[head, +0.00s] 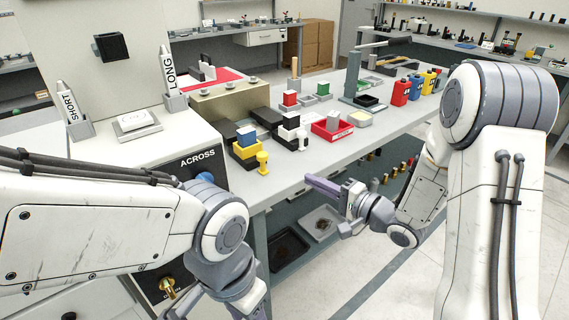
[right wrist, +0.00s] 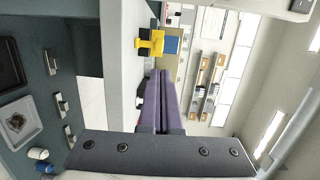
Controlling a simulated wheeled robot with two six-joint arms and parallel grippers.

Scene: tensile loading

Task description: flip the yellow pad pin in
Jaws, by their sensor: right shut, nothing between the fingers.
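The yellow pin (head: 262,161) stands upright at the front edge of the bench, just right of a yellow block (head: 245,150) with a blue piece (head: 246,136) above it. Yellow parts (right wrist: 150,43) also show beyond the fingertips in the right wrist view, where pin and block are hard to separate. My right gripper (head: 309,180) is shut and empty, with its purple fingers together, right of the pin and apart from it. The fingers (right wrist: 165,76) point toward the yellow parts in the right wrist view.
A grey-beige machine (head: 228,112) with black jaws stands behind the pin. A red tray (head: 332,130) and coloured blocks sit to the right. A white console marked ACROSS (head: 165,155) is at left. Lower-shelf trays (head: 320,222) lie below the bench edge.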

